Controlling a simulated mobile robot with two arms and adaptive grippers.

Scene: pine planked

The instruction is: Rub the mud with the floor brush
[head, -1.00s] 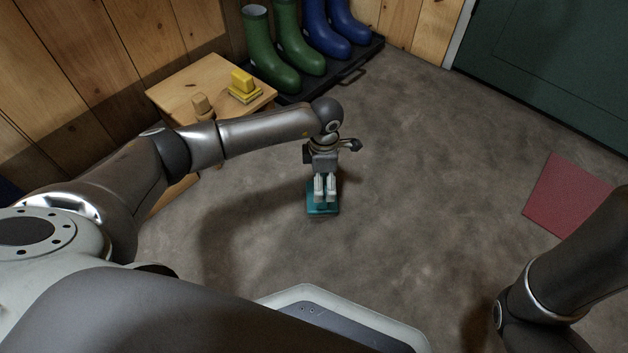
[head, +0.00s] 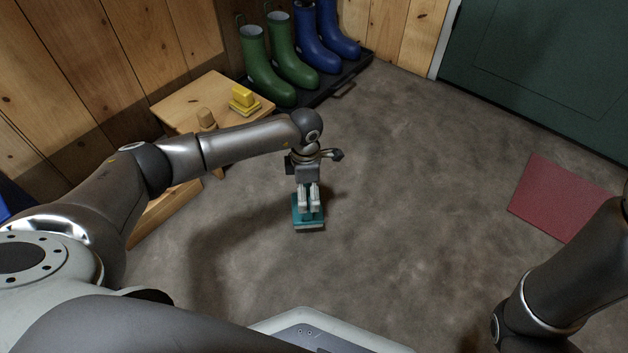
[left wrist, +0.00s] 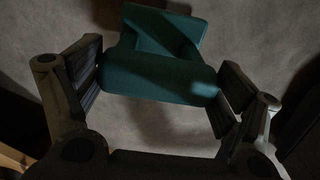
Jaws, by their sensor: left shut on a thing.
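The floor brush (head: 309,225) is teal with a pale strip along its front lower edge. In the head view it is low at the floor, under my left gripper (head: 309,206). My left gripper is shut on it. In the left wrist view the brush's teal handle (left wrist: 160,78) lies between the two finger pads, with its wider teal body (left wrist: 178,30) beyond. Whether the bristles touch the floor I cannot tell. The floor is mottled brown-grey, and I cannot make out a distinct mud patch; the area under the brush is partly hidden. My right gripper is out of view.
A low wooden stool (head: 180,100) at the left bears a yellow brush (head: 243,99) and a small wooden piece (head: 206,117). Green boots (head: 262,70) and blue boots (head: 318,45) stand on a black tray (head: 345,85). A red mat (head: 562,200) lies right. The middle floor is clear.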

